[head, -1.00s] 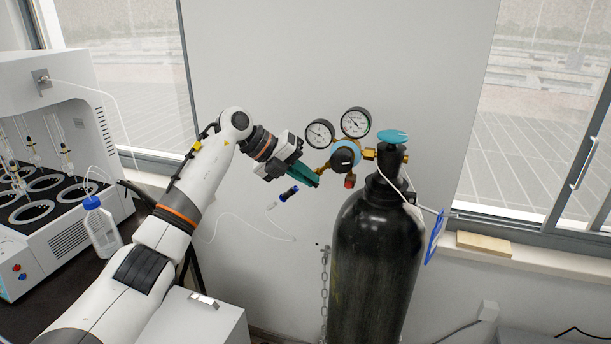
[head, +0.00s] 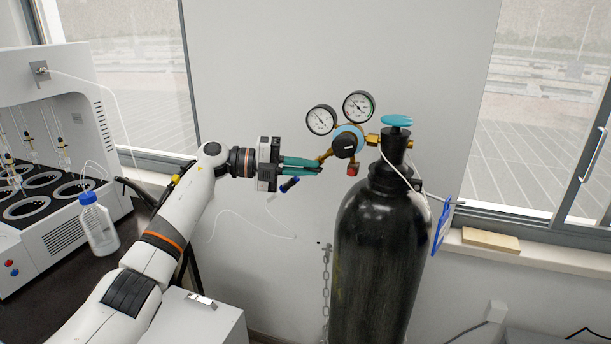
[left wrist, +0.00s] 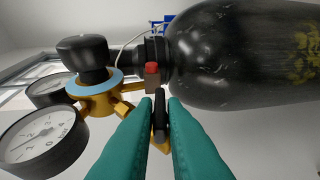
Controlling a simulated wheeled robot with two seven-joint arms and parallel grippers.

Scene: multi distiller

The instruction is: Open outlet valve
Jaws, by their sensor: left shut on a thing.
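The regulator (head: 347,140) with its two round gauges sits left of the neck of the black gas cylinder (head: 378,255). A brass outlet branch (head: 324,157) points down and left from it. My left gripper (head: 318,166) reaches in level from the left, its green fingertips at this branch. In the left wrist view, the left gripper (left wrist: 160,118) is shut on a slim black handle (left wrist: 161,112), taken to be the outlet valve, with brass showing beside it. The fingers hide part of the handle, so its turn angle is unclear. My right gripper is out of view.
A turquoise hand wheel (head: 396,121) tops the cylinder. A white instrument (head: 60,130) and a blue-capped bottle (head: 98,225) stand at the left. The wall behind is bare.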

